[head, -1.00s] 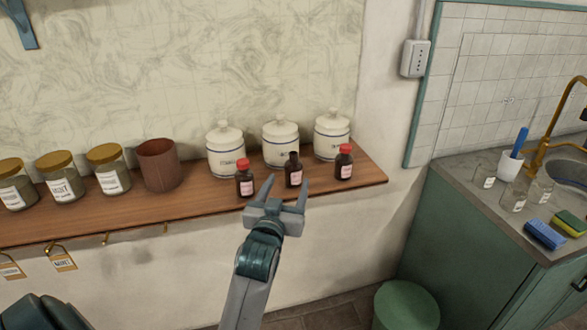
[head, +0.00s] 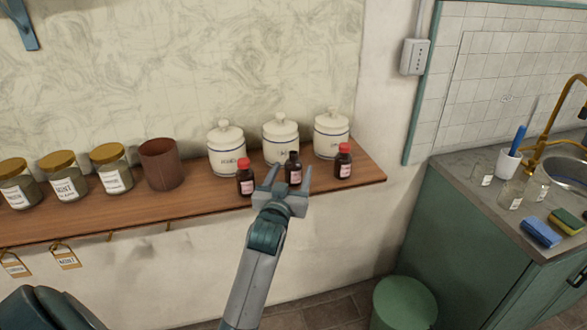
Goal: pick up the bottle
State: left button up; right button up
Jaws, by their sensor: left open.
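Three small dark bottles with pale pink labels stand upright at the front of the wooden shelf. The left bottle (head: 245,180) and the right bottle (head: 343,164) have red caps. The middle bottle (head: 293,170) has a dark top. My left gripper (head: 289,176) is open, with its fingers pointing toward the shelf. In the picture the middle bottle shows between the two fingers. Whether the fingers reach around it in depth, or touch it, I cannot tell. The lower part of the middle bottle is partly hidden by the gripper. My right gripper is out of view.
On the wooden shelf (head: 205,205), three white lidded canisters (head: 281,142) stand close behind the bottles. A brown cup (head: 161,165) and several gold-lidded jars (head: 112,171) stand to the left. A green bin (head: 404,303) is below right, beside the sink counter (head: 455,172).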

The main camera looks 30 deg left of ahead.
aim_at(291, 173)
pick_arm(q)
jog(key=shift+p+x, duration=0.4)
jog(key=shift+x, duration=1.1)
jog(key=c, duration=1.3)
